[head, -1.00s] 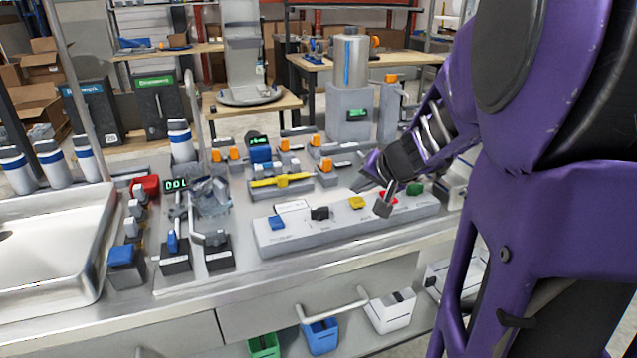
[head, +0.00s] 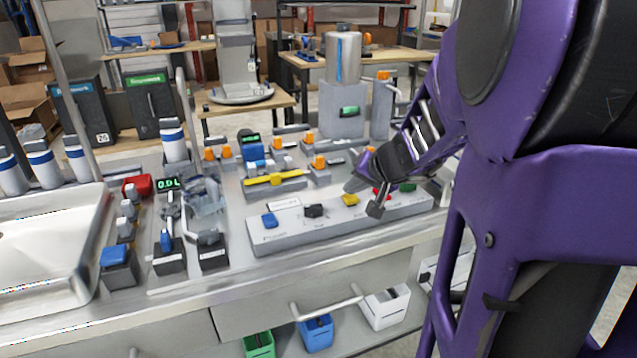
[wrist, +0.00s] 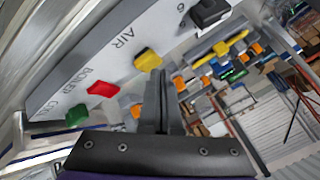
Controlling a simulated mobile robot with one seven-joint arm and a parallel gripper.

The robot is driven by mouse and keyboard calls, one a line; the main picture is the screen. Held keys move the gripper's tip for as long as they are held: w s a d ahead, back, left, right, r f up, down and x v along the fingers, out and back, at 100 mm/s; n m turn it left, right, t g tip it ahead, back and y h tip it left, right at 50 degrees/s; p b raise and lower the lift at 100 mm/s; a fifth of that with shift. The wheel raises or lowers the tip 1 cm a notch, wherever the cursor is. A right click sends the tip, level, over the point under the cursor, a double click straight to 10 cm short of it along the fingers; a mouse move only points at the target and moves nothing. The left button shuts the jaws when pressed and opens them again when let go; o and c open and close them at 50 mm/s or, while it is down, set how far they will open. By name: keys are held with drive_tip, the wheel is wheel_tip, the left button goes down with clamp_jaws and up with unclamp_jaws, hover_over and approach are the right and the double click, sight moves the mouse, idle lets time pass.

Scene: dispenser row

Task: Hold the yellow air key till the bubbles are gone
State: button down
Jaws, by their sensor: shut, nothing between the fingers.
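The yellow air key (head: 350,200) sits on the sloped grey panel (head: 300,232) between a black key (head: 314,211) and a red key. In the wrist view the yellow key (wrist: 148,60) lies beside the printed word AIR. My gripper (head: 376,209) is just right of the yellow key in the head view. In the wrist view its fingers (wrist: 161,80) are together, empty, with their tips close to the key; whether they touch it I cannot tell. A clear vessel (head: 206,196) stands left of the panel, by a small green display (head: 168,184). I cannot make out bubbles.
The red key (wrist: 103,89) and green key (wrist: 78,115) are close beside my fingers. A blue key (head: 269,220) is at the panel's left end. A yellow-handled valve (head: 275,179) stands behind the panel.

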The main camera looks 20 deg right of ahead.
sight(353, 200)
drive_tip(key=shift+f, duration=0.6)
idle(1.1)
drive_tip(key=shift+r+p, duration=0.65)
drive_tip(key=shift+r, duration=0.4)
drive_tip(key=shift+r+p, duration=1.8)
drive_tip(key=shift+r, duration=0.75)
